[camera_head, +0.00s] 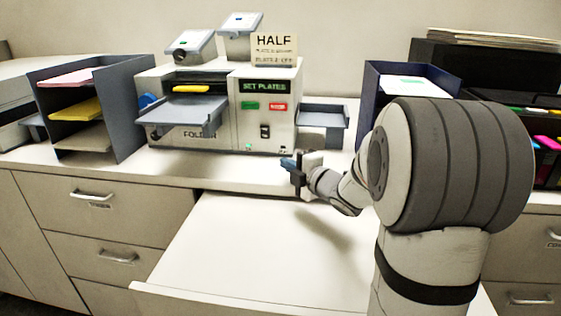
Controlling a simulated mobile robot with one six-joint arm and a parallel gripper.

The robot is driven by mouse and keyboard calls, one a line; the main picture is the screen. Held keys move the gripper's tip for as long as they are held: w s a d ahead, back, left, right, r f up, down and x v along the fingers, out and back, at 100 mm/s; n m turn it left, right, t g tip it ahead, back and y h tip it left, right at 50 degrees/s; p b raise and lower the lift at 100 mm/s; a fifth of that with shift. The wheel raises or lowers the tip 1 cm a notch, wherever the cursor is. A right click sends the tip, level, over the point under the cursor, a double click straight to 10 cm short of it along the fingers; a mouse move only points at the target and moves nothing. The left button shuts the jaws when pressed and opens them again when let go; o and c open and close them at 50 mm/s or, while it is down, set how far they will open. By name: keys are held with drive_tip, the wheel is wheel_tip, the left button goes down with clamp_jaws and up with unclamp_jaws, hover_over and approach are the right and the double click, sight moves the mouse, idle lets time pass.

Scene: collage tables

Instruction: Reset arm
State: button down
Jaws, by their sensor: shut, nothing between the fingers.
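My gripper (290,164) is at the end of my folded arm, in the middle of the view. It is small here, points left and away, and looks shut and empty. It is in front of the folding machine (215,136), above the counter's front edge, and does not appear to touch anything. My large arm links fill the right of the view and hide part of the counter behind them.
The folding machine shows "SET PLATES" and carries a "HALF" sign (275,48). A paper sorter (122,110) stands left, a dark blue tray (372,105) right. A pale pull-out surface (225,245) below my gripper is bare. Drawers (95,220) are at left.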

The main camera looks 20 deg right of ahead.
idle(0.3)
drive_tip(key=shift+s+d+r+m+h+p, duration=0.15)
drive_tip(key=shift+d+r+m+h+p, duration=0.15)
drive_tip(key=shift+m+h, duration=0.45)
drive_tip(key=s+m+g+h+p, duration=0.1)
drive_tip(key=s+m+g+h, duration=0.1)
drive_tip(key=s+m, duration=0.3)
drive_tip(key=s+f+m+g+h+p, duration=0.1)
drive_tip(key=s+m+g+h+p, duration=0.1)
drive_tip(key=s+m, duration=0.3)
drive_tip(key=s+f+m+g+h+p, duration=0.1)
drive_tip(key=s+m+g+h, duration=0.2)
drive_tip(key=s, duration=0.4)
drive_tip(key=shift+s+m+g, duration=0.3)
drive_tip(key=shift+m+g, duration=0.2)
drive_tip(key=shift+m, duration=0.85)
drive_tip(key=s+a+m+g, duration=0.1)
drive_tip(key=s, duration=0.3)
drive_tip(key=s+a+f+m+g+y+p, duration=0.1)
drive_tip(key=s+a+g, duration=0.1)
drive_tip(key=s, duration=0.2)
drive_tip(key=s+a+m+g+y, duration=0.1)
drive_tip(key=s+a+m+g, duration=0.1)
drive_tip(key=s, duration=0.2)
drive_tip(key=shift+s+a+f, duration=0.25)
drive_tip(key=shift+s+f, duration=0.05)
drive_tip(key=shift+s, duration=0.05)
drive_tip(key=shift+a, duration=0.1)
